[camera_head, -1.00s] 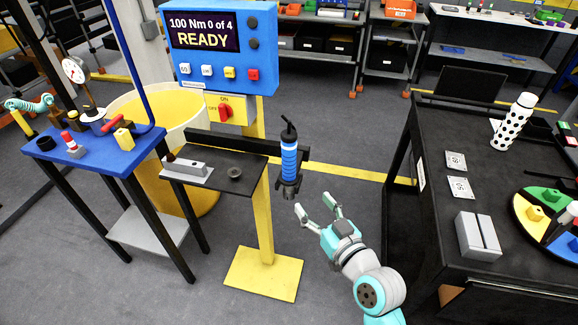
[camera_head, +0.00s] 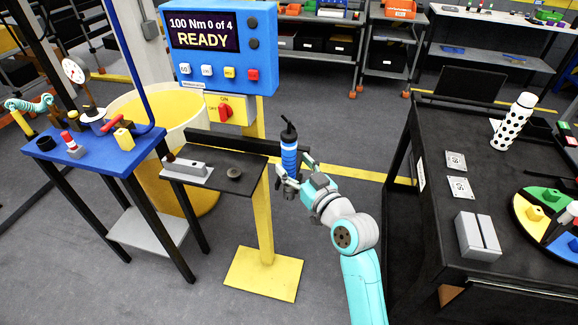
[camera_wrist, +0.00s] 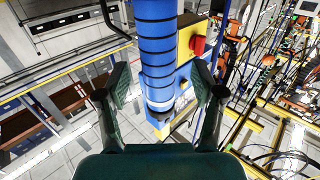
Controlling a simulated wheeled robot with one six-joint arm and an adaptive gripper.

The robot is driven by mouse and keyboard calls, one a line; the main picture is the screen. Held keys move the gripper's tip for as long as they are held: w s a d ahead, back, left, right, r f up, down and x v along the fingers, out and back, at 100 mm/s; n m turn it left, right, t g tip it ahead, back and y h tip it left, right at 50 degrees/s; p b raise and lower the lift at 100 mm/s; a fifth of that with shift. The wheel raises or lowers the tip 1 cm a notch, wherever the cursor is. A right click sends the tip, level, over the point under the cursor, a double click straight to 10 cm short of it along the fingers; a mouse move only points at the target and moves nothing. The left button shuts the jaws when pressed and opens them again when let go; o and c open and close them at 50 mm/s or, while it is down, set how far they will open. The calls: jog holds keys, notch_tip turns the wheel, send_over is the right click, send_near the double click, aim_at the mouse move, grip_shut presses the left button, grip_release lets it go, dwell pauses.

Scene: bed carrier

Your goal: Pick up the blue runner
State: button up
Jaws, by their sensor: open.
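The blue runner (camera_head: 289,154) is an upright blue cylinder with dark bands, a black top and a dark lower end. It hangs at the end of the black bracket beside the small black shelf. My gripper (camera_head: 292,173) is at its lower right, with the fingers around its lower part. In the wrist view the blue runner (camera_wrist: 157,55) stands between the two open fingers of my gripper (camera_wrist: 160,88). Gaps show on both sides of it, so the fingers look apart from it. Part of its lower end is hidden by my gripper in the head view.
The black shelf (camera_head: 215,188) on a yellow post is left of the runner. A blue control box (camera_head: 220,75) reading "READY" stands behind. A blue bench (camera_head: 95,148) is at left. A black table (camera_head: 430,215) with a spotted bottle (camera_head: 513,122) is at right.

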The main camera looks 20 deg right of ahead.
aim_at(293, 162)
jog(key=shift+x, duration=1.75)
jog(key=shift+d, duration=0.1)
grip_shut()
jog(key=shift+r, duration=0.1)
